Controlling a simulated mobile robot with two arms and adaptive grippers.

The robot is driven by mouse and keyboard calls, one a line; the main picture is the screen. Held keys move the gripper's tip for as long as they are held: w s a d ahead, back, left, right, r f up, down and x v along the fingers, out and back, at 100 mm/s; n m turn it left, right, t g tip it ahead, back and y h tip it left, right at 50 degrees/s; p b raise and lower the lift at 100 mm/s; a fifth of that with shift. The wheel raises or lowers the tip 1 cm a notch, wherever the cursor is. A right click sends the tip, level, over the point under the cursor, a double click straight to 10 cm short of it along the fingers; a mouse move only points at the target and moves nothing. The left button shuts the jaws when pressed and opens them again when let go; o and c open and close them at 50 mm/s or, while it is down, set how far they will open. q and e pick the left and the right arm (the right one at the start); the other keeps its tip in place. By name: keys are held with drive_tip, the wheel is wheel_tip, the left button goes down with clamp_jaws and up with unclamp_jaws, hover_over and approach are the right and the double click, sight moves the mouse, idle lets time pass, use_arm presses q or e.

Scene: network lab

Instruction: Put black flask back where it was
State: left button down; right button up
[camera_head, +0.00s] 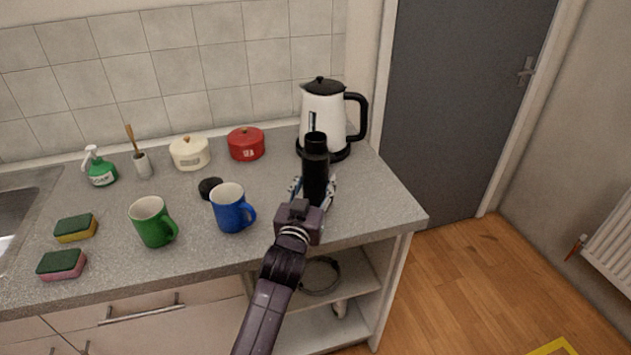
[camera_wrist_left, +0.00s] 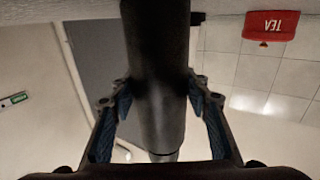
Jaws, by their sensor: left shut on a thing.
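The black flask (camera_head: 315,165) is a tall dark cylinder, upright at the right part of the counter, in front of the kettle. My left gripper (camera_head: 313,190) is shut on it, with a finger on each side of its lower part. In the left wrist view the flask (camera_wrist_left: 158,75) fills the middle between the two blue-padded fingers (camera_wrist_left: 160,105). The gripper and arm hide the flask's base in the head view, so I cannot tell whether it touches the counter. A small round black lid-like piece (camera_head: 210,188) lies on the counter behind the blue mug. My right gripper is not in view.
A white kettle (camera_head: 323,118) stands close behind the flask. A blue mug (camera_head: 229,210) and a green mug (camera_head: 151,222) stand to the left. Red (camera_head: 246,145) and cream (camera_head: 189,153) pots stand near the wall. The counter (camera_head: 385,205) is clear at its right end.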

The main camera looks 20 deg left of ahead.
use_arm(q)
drive_tip(key=shift+r, duration=0.2)
drive_tip(key=shift+f, duration=0.15)
drive_tip(key=c, duration=1.1)
unclamp_jaws()
drive_tip(key=shift+f, duration=0.1)
drive_tip(key=s, duration=0.4)
drive_tip(key=s+b, duration=0.1)
drive_tip(key=s, duration=0.7)
drive_tip(key=shift+d, duration=0.4)
